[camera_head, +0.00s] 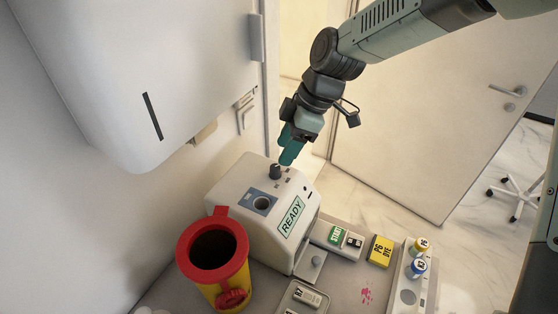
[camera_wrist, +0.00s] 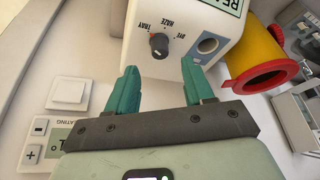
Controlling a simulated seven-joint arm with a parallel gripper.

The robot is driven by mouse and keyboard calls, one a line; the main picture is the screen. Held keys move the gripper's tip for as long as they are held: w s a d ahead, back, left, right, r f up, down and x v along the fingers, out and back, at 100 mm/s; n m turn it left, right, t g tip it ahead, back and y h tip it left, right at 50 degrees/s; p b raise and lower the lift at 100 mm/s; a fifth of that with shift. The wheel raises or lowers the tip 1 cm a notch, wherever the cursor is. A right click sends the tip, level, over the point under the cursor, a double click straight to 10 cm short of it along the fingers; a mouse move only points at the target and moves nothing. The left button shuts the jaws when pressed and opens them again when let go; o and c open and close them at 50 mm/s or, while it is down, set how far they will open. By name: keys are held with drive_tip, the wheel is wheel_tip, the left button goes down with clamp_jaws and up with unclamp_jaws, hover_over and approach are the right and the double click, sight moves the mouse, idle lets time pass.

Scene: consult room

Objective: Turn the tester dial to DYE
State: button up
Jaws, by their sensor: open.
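The white tester (camera_head: 233,178) stands on the counter, with a green READY label on its front. Its dark dial (camera_head: 275,171) sits on the top near the back. In the wrist view the dial (camera_wrist: 159,45) has the words TRAY, HAZE and DYE around it; I cannot clearly make out which word it points to. My gripper (camera_head: 288,158) is just above and to the right of the dial in the head view. In the wrist view its green fingers (camera_wrist: 159,70) are spread apart, with the dial ahead of the gap. Nothing is between them.
A yellow bin with a red rim (camera_head: 243,269) stands close to the tester's left. A START key (camera_head: 336,234), a yellow DYE box (camera_head: 380,251) and capped vials (camera_head: 417,268) are to the right. A white wall cabinet (camera_head: 140,80) hangs at upper left.

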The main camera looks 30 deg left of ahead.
sight(276, 167)
drive_tip(key=x, duration=0.5)
drive_tip(key=shift+s+f, duration=0.1)
drive_tip(key=shift+f, duration=0.2)
clamp_jaws()
